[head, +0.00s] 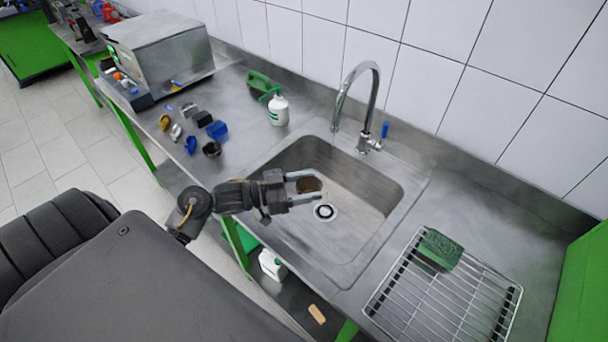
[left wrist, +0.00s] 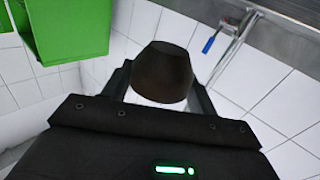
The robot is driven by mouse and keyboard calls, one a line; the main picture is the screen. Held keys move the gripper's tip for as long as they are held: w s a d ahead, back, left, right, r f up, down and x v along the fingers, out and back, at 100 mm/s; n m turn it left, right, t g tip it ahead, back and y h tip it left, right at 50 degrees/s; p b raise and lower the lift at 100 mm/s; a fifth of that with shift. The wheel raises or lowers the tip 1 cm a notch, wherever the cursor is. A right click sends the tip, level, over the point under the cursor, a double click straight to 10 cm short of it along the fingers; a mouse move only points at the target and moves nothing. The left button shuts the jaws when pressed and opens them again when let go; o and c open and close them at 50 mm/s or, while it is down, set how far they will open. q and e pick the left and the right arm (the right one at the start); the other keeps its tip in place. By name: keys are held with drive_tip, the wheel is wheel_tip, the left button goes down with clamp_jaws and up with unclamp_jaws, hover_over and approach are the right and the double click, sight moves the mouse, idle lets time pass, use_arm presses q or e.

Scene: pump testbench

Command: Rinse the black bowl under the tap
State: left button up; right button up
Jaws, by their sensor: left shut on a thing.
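My left gripper (head: 305,188) reaches over the left part of the steel sink (head: 345,263). It is shut on the black bowl (head: 309,185), which shows a brownish tone between the two fingers. I see no clear water stream. My right gripper is not in view.
A wire rack (head: 440,300) with a green sponge (head: 440,248) lies right of the sink. A white spray bottle (head: 278,110), a blue block (head: 217,130) and other small items stand left of it. A metal machine (head: 160,50) is further left. The drain (head: 325,211) is clear.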

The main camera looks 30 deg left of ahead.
use_arm(q)
drive_tip(key=shift+s+a, duration=0.25)
drive_tip(key=shift+a, duration=0.05)
drive_tip(key=shift+w+a+f+b, duration=0.1)
drive_tip(key=shift+w+f+b, duration=0.15)
drive_tip(key=shift+w+b, duration=0.5)
drive_tip(key=w+a+f+b, duration=0.2)
drive_tip(key=w+b, duration=0.6)
drive_tip(key=w, duration=0.4)
drive_tip(key=shift+a, duration=0.35)
drive_tip(key=shift+w+d, duration=0.15)
drive_tip(key=shift+d, duration=0.05)
drive_tip(key=shift+w+d+f+p, duration=0.1)
drive_tip(key=shift+d+p, duration=0.2)
drive_tip(key=shift+d, duration=0.1)
drive_tip(key=shift+a, duration=0.2)
drive_tip(key=shift+a, duration=0.45)
drive_tip(key=shift+s, duration=0.2)
